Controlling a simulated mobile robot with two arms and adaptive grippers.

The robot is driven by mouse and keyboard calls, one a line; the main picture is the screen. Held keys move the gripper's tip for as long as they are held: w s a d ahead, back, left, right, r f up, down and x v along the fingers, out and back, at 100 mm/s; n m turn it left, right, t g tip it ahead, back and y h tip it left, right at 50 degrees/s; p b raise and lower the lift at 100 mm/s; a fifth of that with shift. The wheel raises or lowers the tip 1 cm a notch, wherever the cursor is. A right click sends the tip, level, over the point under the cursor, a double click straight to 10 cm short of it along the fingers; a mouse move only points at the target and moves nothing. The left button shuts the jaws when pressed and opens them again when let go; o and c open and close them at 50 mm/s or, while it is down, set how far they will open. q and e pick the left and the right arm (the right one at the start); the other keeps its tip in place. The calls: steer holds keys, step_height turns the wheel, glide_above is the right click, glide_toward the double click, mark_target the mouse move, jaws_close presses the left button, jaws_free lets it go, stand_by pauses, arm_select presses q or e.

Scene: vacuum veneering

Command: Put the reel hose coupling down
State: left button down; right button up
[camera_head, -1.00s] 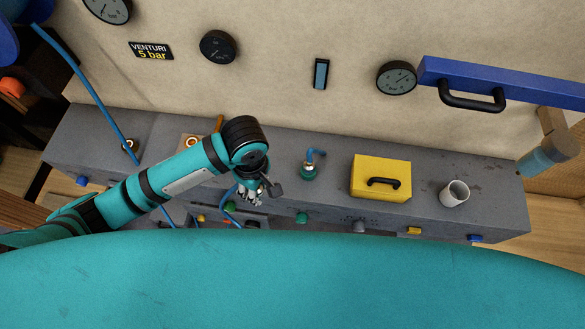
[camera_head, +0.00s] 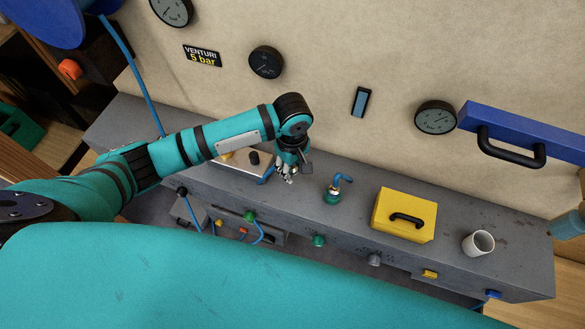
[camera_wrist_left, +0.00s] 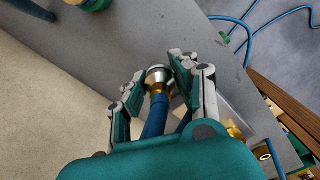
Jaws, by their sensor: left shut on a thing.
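My left gripper (camera_head: 288,174) is over the grey bench, between a pale plate and a small teal fitting. In the left wrist view, its two fingers (camera_wrist_left: 161,80) are shut on the reel hose coupling (camera_wrist_left: 158,76), a silver and brass piece with the blue hose (camera_wrist_left: 154,118) running back from it. A bit of blue hose shows beside the gripper in the head view (camera_head: 266,175). The coupling itself is mostly hidden there. I cannot tell whether it touches the bench. My right gripper is not in view.
The bench (camera_head: 455,222) carries the teal fitting with a blue hose (camera_head: 332,195), a yellow box (camera_head: 400,205) and a white cup (camera_head: 478,243). The pale plate (camera_head: 228,160) lies left of the gripper. A blue reel (camera_head: 40,18) hangs upper left. Bench space between box and cup is clear.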

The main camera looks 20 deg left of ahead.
mark_target(293, 172)
arm_select(q)
steer(key=shift+w, duration=0.4)
step_height(293, 172, down, 3)
steer(key=shift+w+a+f+p, duration=0.1)
steer(key=shift+p, duration=0.4)
steer(key=shift+f, duration=0.2)
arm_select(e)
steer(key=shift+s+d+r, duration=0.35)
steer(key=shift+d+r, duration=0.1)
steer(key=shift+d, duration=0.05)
arm_select(q)
steer(key=shift+f, duration=0.4)
steer(key=c, duration=1)
jaws_free()
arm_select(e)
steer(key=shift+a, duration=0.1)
